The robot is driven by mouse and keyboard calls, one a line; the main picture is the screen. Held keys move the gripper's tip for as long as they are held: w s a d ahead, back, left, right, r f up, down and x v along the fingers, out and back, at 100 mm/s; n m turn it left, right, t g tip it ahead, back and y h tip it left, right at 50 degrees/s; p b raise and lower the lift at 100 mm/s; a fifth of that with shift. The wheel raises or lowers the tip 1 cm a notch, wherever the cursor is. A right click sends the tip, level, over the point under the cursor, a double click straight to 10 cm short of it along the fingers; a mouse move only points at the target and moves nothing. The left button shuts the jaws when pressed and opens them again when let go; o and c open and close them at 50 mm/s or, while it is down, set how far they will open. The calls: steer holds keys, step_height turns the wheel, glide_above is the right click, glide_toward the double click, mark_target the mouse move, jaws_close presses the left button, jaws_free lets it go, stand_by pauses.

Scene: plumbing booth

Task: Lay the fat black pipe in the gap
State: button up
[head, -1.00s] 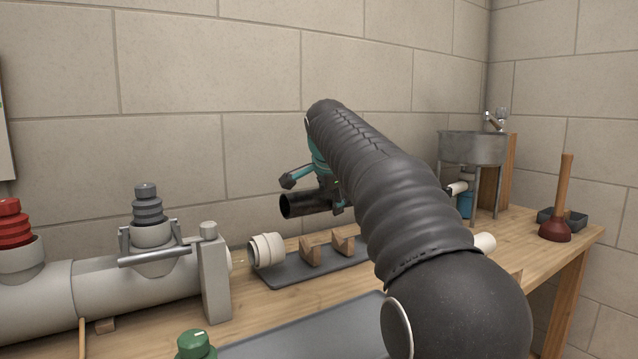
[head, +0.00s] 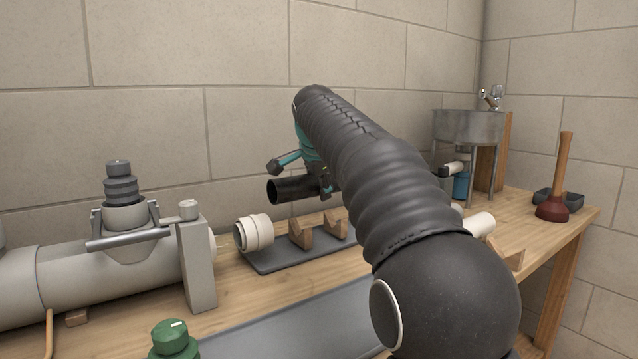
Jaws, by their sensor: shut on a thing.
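The fat black pipe (head: 291,190) is in the head view, near the middle, held in the air above the wooden cradles. Its open end faces left and it lies about level. My gripper (head: 326,186) is shut on it; my own arm hides most of the gripper and the pipe's right part. The gap lies between a white pipe socket (head: 254,233) on the left and a white pipe end (head: 479,223) on the right. Wooden V-cradles (head: 301,232) stand between them on a dark tray (head: 268,262). My arm covers part of the gap.
A large grey pipe with a valve (head: 125,215) and an upright post (head: 197,262) stand at left. A green knob (head: 174,338) is at the front. A metal sink (head: 468,127) and a plunger (head: 555,190) stand at right. A flat grey tray (head: 290,325) lies in front.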

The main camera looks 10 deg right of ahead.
steer(key=shift+f+b, duration=3)
steer(key=shift+f, duration=0.75)
steer(key=o, duration=1.3)
steer(key=v, duration=1.2)
steer(key=shift+s+d, duration=0.1)
